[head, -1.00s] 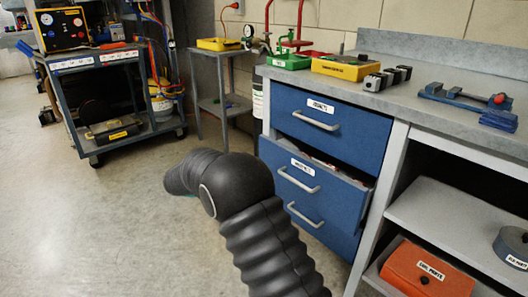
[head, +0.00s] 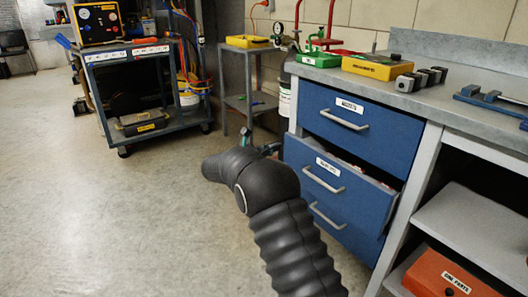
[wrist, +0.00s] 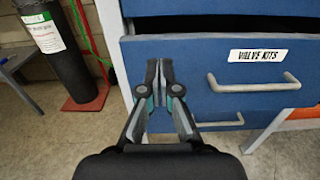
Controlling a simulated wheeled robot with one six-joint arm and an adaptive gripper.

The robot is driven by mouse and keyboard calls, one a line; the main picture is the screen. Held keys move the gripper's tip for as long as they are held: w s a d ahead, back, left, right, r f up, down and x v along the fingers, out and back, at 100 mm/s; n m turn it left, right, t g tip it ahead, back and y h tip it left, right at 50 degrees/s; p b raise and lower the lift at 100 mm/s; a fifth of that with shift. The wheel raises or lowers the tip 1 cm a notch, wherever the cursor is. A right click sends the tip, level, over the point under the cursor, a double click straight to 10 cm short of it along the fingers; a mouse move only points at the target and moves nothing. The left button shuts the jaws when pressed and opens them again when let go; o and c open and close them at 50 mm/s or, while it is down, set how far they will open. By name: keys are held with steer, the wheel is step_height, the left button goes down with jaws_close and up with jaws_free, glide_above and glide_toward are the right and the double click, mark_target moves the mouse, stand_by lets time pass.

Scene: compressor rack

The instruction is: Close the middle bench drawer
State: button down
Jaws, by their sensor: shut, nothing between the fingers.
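The middle drawer (head: 352,184) is blue, with a grey bar handle (head: 323,180) and a white label. It stands partly open, its front out past the top drawer and a dark gap above it. In the wrist view the drawer front (wrist: 203,65) fills the right side, its label reading "VALVE KITS" and its handle (wrist: 252,84) to the right. My gripper (wrist: 159,68) is shut and empty, with its fingertips in front of the left part of the drawer front. I cannot tell whether they touch it. In the head view my arm hides most of the gripper.
The top drawer (head: 382,133) looks closed. The grey benchtop (head: 450,102) holds yellow and green boxes. A dark cylinder (wrist: 62,55) on a red base stands left of the bench. A cart (head: 158,95) stands back left. The floor (head: 130,220) on the left is clear.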

mark_target(295, 139)
steer(key=x, duration=0.7)
steer(key=p+x, duration=0.1)
steer(key=x, duration=0.5)
steer(key=shift+w+d+p, duration=0.2)
steer(key=shift+d+p, duration=0.1)
steer(key=shift+d+r, duration=0.1)
